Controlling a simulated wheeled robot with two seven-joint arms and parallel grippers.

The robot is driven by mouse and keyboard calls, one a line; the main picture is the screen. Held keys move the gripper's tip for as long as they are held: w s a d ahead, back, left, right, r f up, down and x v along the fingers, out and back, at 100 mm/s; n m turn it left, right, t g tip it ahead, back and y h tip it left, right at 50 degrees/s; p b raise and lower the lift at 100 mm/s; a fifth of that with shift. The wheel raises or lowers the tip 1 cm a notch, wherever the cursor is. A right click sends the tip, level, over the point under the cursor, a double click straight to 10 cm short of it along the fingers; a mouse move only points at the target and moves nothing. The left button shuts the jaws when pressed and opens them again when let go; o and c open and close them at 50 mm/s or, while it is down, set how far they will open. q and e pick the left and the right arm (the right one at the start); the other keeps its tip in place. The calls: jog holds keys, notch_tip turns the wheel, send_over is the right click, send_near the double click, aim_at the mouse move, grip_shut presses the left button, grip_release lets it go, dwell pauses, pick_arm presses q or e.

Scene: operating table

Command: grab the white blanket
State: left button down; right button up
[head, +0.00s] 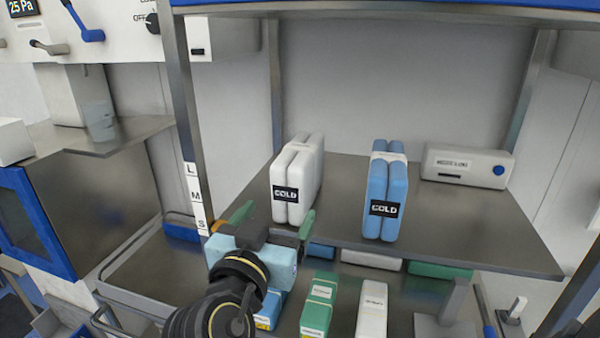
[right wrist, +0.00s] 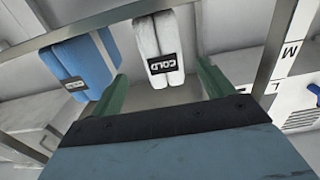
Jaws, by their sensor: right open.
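The white blanket (head: 309,172) is a folded, upright bundle with a black COLD label, standing on the left part of the upper metal shelf. It also shows in the right wrist view (right wrist: 158,37), ahead of and between the two green fingers. My right gripper (head: 275,217) is open and empty in front of the shelf's front edge, just before the blanket. The gripper also shows in the right wrist view (right wrist: 160,80), its fingers spread apart, with a gap to the blanket. My left gripper is not in view.
A blue bundle (head: 377,192) labelled COLD stands right of the white one on the shelf (head: 470,225). A white box (head: 467,166) lies at the back right. Green (head: 319,307) and white (head: 372,310) packs stand on the lower level. A metal post (head: 187,130) rises at left.

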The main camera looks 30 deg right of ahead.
aim_at(288, 198)
jog(key=p+x, duration=0.1)
jog(key=x, duration=0.5)
jog(key=shift+w+d+p, duration=0.1)
jog(key=shift+p, duration=0.25)
jog(key=p+x, duration=0.2)
jog(key=x, duration=0.2)
jog(key=shift+w, duration=0.25)
jog(key=shift+w+d+f+p, duration=0.1)
jog(key=shift+w+d+p, duration=0.2)
jog(key=shift+d, duration=0.05)
jog(key=shift+a, duration=0.1)
jog(key=c, duration=1.3)
jog(key=shift+o, duration=0.2)
